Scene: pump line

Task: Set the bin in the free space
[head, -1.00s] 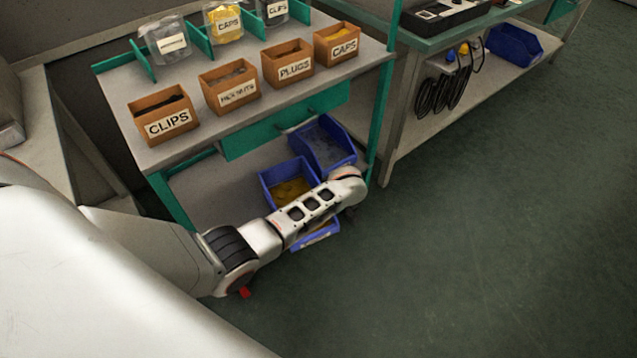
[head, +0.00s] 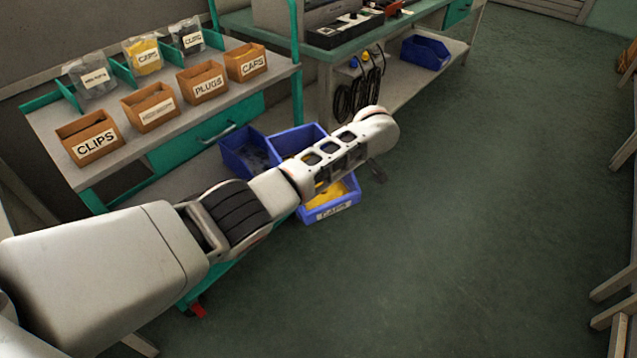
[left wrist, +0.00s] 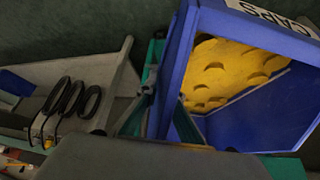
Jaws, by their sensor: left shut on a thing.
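The blue bin (head: 335,211), labelled CAPS and holding yellow caps, is in front of the teal-framed cart in the head view. My left forearm crosses over it and hides its middle. The left wrist view shows the bin (left wrist: 235,128) close up, with its yellow contents and label. My left gripper (left wrist: 168,102) is shut on the bin's edge; the grip is mostly hidden in the head view. Another blue bin (head: 248,152) with dark contents sits on the cart's lower shelf, just left of the held bin. My right gripper is out of view.
Orange boxes, including CLIPS (head: 92,138) and PLUGS (head: 205,82), stand on the cart's top (head: 52,120). The bench at the back has a lower shelf with a blue bin (head: 425,52) and hanging black cables (head: 360,88). Green floor (head: 480,200) at right is clear.

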